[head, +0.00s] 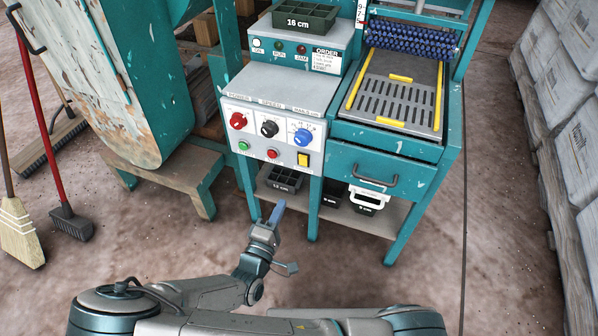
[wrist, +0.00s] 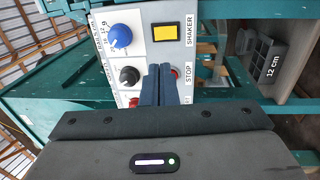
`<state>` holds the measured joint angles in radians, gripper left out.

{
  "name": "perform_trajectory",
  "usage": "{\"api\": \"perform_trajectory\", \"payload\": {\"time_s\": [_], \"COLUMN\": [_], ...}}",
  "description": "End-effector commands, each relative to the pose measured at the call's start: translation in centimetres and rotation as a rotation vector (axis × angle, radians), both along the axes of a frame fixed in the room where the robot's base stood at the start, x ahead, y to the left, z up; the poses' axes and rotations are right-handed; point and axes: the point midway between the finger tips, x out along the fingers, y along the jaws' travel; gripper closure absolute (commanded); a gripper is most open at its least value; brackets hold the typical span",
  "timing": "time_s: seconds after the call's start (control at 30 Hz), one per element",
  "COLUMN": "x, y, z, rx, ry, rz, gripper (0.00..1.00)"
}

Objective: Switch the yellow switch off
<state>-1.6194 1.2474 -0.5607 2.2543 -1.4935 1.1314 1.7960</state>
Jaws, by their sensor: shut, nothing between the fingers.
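The yellow switch (head: 303,159) sits at the lower right of the grey control panel, below the blue knob. It also shows in the wrist view (wrist: 165,33) as a yellow rectangle in a dark frame, beside the label SHAKER; its on or off position cannot be told. My gripper (head: 277,212) is in front of the panel, below and left of the switch in the head view. In the wrist view its closed fingers (wrist: 159,70) point toward the panel and hide part of it near the STOP label. The gripper is shut and empty, apart from the switch.
The panel also has a red knob (head: 238,121), a black knob (head: 269,128), a blue knob (head: 303,136), a green button (head: 243,145) and a red button (head: 272,153). A drawer handle (head: 375,180) juts out to the right. Dark trays (head: 283,180) stand on the shelf below.

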Motion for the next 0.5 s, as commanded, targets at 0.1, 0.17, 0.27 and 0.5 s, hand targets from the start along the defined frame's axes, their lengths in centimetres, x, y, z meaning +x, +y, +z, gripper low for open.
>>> {"api": "perform_trajectory", "payload": {"time_s": [0.1,0.17,0.27,0.5], "x": [0.0,0.0,0.0,1.9], "y": [0.0,0.0,0.0,-0.8], "z": [0.1,0.1,0.1,0.1], "rx": [0.000,0.000,0.000,-0.002], "ry": [0.000,0.000,0.000,0.000], "rz": [0.001,0.000,-0.001,-0.004], "gripper": [1.00,1.00,1.00,1.00]}}
